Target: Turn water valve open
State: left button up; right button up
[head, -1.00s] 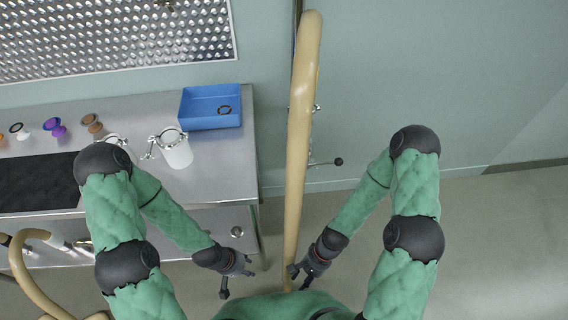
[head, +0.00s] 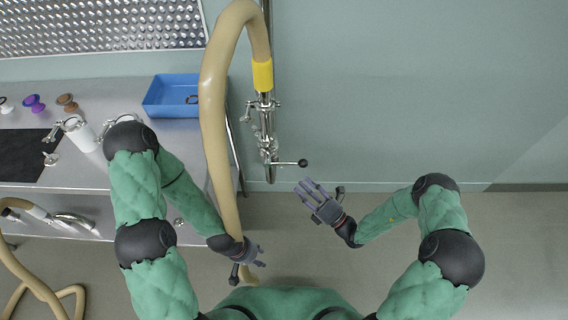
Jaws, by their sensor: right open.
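The water valve (head: 265,140) is a steel fitting on the vertical wall pipe, below the yellow collar of a thick beige hose. Its lever (head: 288,163) points right and ends in a black ball knob (head: 303,162). My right gripper (head: 322,191) is open and empty, with its fingers pointing up and left. In the picture it is just below and right of the knob, apart from it. My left gripper (head: 252,257) is lower left, in front of the lower hose. Whether it is open or touches the hose is unclear.
The beige hose (head: 214,110) arcs down left of the valve. A steel table (head: 120,95) at left bears a blue tray (head: 153,100), a white jug (head: 80,135) and small coloured items. Another hose (head: 35,285) lies at lower left. The wall and floor to the right are clear.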

aim_at(284, 163)
jog(key=shift+t, duration=0.4)
jog(key=b+x, duration=0.2)
jog(key=x, duration=0.9)
jog(key=shift+w+d, duration=0.15)
jog(key=shift+d, duration=0.05)
grip_shut()
